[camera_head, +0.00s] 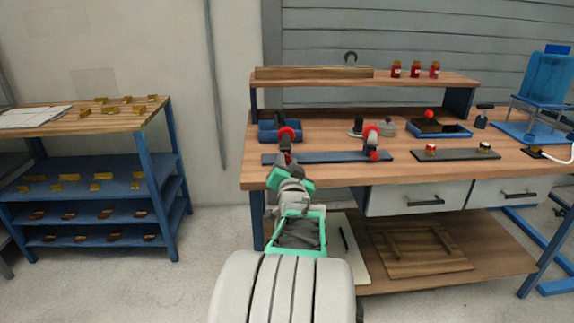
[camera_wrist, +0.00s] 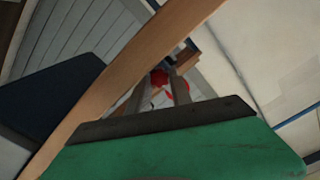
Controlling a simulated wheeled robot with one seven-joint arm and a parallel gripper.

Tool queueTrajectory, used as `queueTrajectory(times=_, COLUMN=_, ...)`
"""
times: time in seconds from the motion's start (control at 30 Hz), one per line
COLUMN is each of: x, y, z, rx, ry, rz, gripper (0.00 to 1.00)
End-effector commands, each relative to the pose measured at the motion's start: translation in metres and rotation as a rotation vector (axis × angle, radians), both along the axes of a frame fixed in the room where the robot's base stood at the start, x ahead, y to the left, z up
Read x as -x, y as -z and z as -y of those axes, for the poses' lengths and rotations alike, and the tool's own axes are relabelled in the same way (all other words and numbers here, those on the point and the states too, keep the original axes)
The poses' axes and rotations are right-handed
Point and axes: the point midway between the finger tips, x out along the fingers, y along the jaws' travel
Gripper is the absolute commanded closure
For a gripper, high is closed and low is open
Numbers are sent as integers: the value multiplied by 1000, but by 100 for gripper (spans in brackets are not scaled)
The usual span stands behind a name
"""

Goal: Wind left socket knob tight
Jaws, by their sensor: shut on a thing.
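The left socket (camera_head: 285,134), with a red ring on top, stands near the left end of a dark blue strip on the bench. My gripper (camera_head: 287,160) reaches it from the front and is shut on the left socket's red knob, which is mostly hidden by the fingers. In the wrist view the two grey fingers of my gripper (camera_wrist: 160,92) close around red parts. How far the knob is wound cannot be told. The right socket (camera_head: 371,139) has a matching red ring and a red knob low at its front.
The dark blue strip (camera_head: 328,158) lies along the bench's front. Behind it are blue rolls (camera_head: 266,131) and a grey round item (camera_head: 387,128). A blue tray (camera_head: 455,131) and a board with two knobs (camera_head: 458,154) lie to the right. A shelf (camera_head: 440,79) carries red jars.

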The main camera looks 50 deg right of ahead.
Motion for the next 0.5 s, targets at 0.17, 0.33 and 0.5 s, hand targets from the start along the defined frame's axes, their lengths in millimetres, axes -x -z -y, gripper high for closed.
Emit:
queueTrajectory(times=0.17, x=0, y=1, z=0, rx=-35, ry=-1, rz=38, gripper=100)
queueTrajectory(times=0.33, x=0, y=0, z=0, rx=-48, ry=-1, rz=53, gripper=100)
queueTrajectory(times=0.5, x=0, y=0, z=0, rx=-48, ry=-1, rz=54, gripper=100)
